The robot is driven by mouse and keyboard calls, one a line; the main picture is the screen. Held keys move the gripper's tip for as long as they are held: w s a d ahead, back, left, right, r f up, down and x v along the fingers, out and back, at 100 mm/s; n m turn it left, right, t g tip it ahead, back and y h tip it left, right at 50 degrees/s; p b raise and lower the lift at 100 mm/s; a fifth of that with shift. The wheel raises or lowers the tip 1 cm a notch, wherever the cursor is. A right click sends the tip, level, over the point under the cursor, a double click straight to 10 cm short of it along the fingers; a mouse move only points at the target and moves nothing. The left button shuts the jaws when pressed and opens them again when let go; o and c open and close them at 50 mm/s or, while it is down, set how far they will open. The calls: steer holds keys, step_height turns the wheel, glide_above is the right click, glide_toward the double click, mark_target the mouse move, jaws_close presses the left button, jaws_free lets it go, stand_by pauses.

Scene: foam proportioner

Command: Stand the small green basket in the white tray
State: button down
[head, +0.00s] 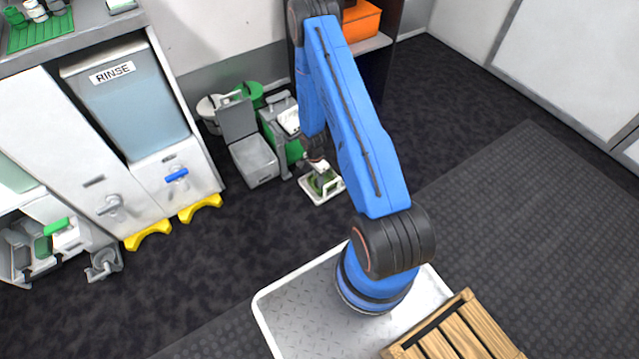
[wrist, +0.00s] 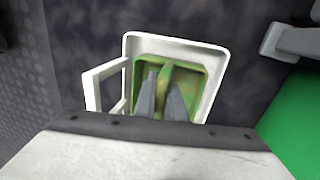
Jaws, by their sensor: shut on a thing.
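The small green basket (wrist: 189,73) is open-topped, with a yellowish-green upright part in its middle. My gripper (wrist: 163,98) is shut on that part, its two grey fingers reaching down into the basket. The white tray (wrist: 216,92) shows around the basket in the wrist view, with a white frame-like piece (wrist: 92,91) at its left. In the head view the tray (head: 312,196) is on the dark floor, with the basket (head: 319,181) within its outline under my gripper (head: 320,170). I cannot tell whether the basket touches the tray's bottom.
A grey open-lidded bin (head: 254,160) and a green-and-grey machine (head: 281,130) stand close left of and behind the tray. A cabinet with a RINSE tank (head: 130,100) and yellow feet (head: 200,208) is further left. Floor in front of the tray is clear.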

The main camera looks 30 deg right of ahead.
steer(key=shift+f, duration=0.3)
steer(key=shift+f, duration=0.1)
steer(key=c, duration=1.8)
jaws_free()
